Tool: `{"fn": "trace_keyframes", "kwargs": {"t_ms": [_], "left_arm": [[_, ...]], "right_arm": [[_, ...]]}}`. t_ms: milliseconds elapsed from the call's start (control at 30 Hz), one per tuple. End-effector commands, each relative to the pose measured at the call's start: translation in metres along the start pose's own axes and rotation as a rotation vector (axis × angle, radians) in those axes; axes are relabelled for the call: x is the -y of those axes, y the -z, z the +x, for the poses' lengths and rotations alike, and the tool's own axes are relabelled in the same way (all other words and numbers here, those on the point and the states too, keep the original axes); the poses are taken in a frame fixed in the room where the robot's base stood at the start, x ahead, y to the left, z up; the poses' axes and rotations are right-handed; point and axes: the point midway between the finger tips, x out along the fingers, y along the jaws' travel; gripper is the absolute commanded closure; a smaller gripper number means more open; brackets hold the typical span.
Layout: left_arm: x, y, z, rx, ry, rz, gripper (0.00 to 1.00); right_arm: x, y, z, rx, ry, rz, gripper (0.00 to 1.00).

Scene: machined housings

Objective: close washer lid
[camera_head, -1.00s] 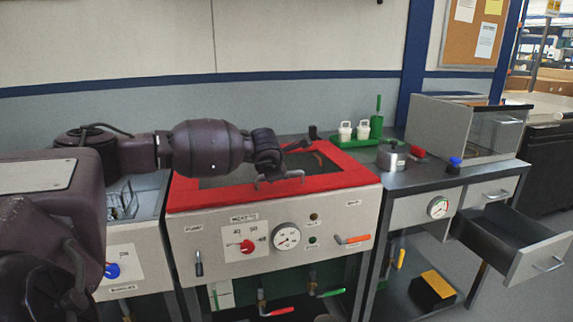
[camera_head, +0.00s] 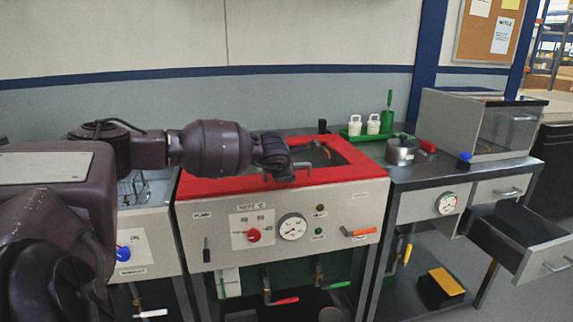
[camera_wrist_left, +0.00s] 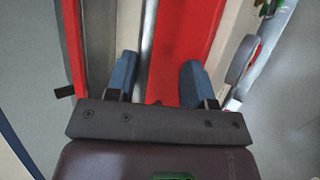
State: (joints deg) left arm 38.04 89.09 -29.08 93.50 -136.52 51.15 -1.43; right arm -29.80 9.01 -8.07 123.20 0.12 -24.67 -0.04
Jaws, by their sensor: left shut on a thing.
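The washer (camera_head: 220,228) is a light grey cabinet with knobs and a round gauge on its front. Its red-framed lid (camera_head: 352,160) looks about flat on top; whether it is fully down I cannot tell. My left gripper (camera_head: 290,168) reaches in from the left to the front part of the red frame and is shut on a grey bar-like handle (camera_head: 304,169) there. In the left wrist view its two blue fingers (camera_wrist_left: 157,80) stand on either side of a narrow metal bar (camera_wrist_left: 147,40) beside the red lid surface (camera_wrist_left: 183,40). My right gripper is not in view.
A green tray (camera_head: 358,139) with white containers stands behind the washer on the right. A metal pot (camera_head: 402,152) and a clear-fronted box (camera_head: 500,125) are on the counter at right. An open drawer (camera_head: 525,237) juts out at lower right.

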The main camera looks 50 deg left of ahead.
Motion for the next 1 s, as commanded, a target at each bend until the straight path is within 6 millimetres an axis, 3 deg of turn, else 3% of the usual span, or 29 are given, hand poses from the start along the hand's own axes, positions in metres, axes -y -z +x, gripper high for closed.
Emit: {"fn": "trace_keyframes", "kwargs": {"t_ms": [33,333,633,800,1000], "left_arm": [[0.019,0.007,0.011,-0.016,0.032,0.003,0.62],[0.015,0.006,0.002,-0.014,0.028,0.002,0.6],[0.007,0.003,-0.055,-0.005,0.016,0.001,0.6],[0.003,0.002,-0.086,-0.002,0.005,0.0,0.6],[0.001,0.0,-0.108,-0.001,0.0,-0.001,0.6]], "right_arm": [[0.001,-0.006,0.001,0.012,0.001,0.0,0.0],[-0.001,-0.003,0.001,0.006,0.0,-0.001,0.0],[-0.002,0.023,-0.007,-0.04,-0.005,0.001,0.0],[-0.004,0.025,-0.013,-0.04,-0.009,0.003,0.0],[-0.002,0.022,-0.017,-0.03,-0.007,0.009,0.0]]}}
